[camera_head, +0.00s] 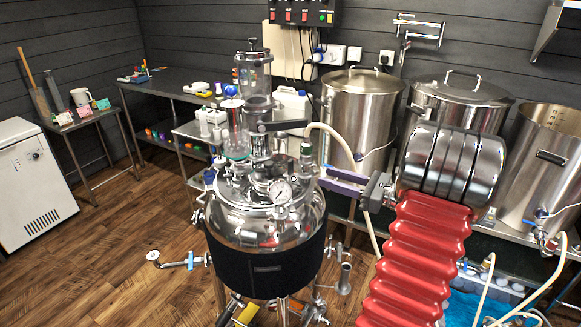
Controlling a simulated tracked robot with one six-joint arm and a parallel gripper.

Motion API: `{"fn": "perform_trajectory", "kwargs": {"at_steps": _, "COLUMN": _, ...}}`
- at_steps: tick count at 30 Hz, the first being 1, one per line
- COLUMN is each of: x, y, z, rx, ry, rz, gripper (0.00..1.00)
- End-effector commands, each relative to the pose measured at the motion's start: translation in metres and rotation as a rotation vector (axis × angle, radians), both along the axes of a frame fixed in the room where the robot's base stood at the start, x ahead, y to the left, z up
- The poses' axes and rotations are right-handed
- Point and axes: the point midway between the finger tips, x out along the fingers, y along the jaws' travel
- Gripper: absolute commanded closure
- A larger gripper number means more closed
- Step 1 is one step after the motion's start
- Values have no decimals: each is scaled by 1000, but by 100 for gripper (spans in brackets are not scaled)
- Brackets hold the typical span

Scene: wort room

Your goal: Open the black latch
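A steel vessel (245,225) in a black jacket stands in the middle of the view, with a domed lid, a pressure gauge (280,192) and several fittings on top. A black, lever-like bar (281,126) lies roughly level near the top of the fittings; it looks like the black latch, though I cannot be sure. My gripper (324,173) comes in from the right, its purple fingers pointing left at the lid's right side. It is lower than the black bar and to its right. I see no contact with the bar.
Tall glass and steel fittings (253,75) rise above the lid. A pale hose (335,143) curves just above my gripper. Large steel kettles (362,105) stand behind on the right. A side valve (175,260) sticks out low on the left. The wooden floor at left is clear.

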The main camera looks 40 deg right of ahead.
Motion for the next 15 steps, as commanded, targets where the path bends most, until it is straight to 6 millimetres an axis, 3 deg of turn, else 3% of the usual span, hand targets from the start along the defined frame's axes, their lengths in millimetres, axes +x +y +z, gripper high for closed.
{"fn": "perform_trajectory", "kwargs": {"at_steps": 15, "x": 63, "y": 24, "z": 0, "rx": -1, "ry": 0, "rz": 4, "gripper": 64}}
